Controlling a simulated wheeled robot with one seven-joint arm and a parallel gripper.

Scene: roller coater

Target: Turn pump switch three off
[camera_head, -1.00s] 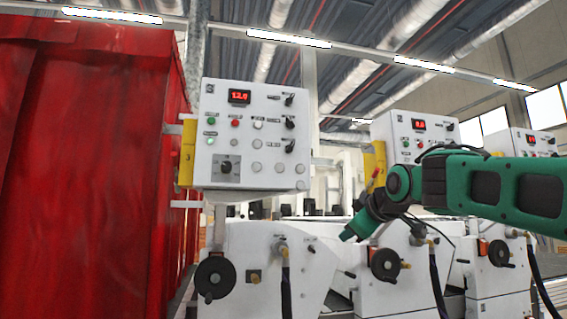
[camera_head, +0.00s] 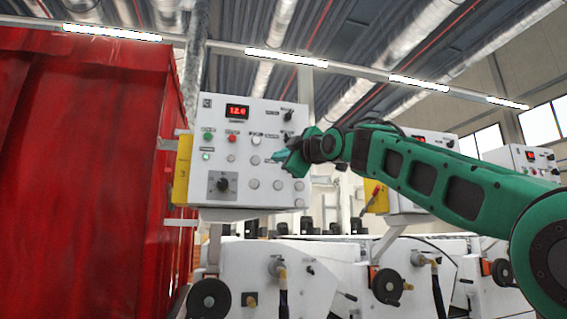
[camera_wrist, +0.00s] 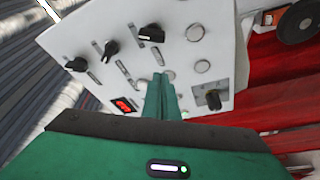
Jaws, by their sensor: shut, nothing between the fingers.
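A white control panel (camera_head: 245,185) faces me with a lit red display (camera_head: 237,111). Its right side bears a column of three black switch knobs. The top knob (camera_head: 288,115) shows in the head view; my arm hides the lower ones there. The wrist view shows the top knob (camera_wrist: 76,64), the middle knob (camera_wrist: 110,48) and the bottom knob (camera_wrist: 151,33). Their labels are too small to read. My gripper (camera_head: 280,157) is shut and empty in front of the panel, left of the knob column. In the wrist view its fingertips (camera_wrist: 160,80) overlap the round buttons; contact cannot be told.
A larger black knob (camera_head: 223,184) sits on a grey plate at the panel's lower left. A green lamp (camera_head: 205,156) glows there. A yellow strip (camera_head: 182,168) flanks the panel, and a red curtain wall (camera_head: 85,180) fills the left. White machines with handwheels (camera_head: 208,299) stand below.

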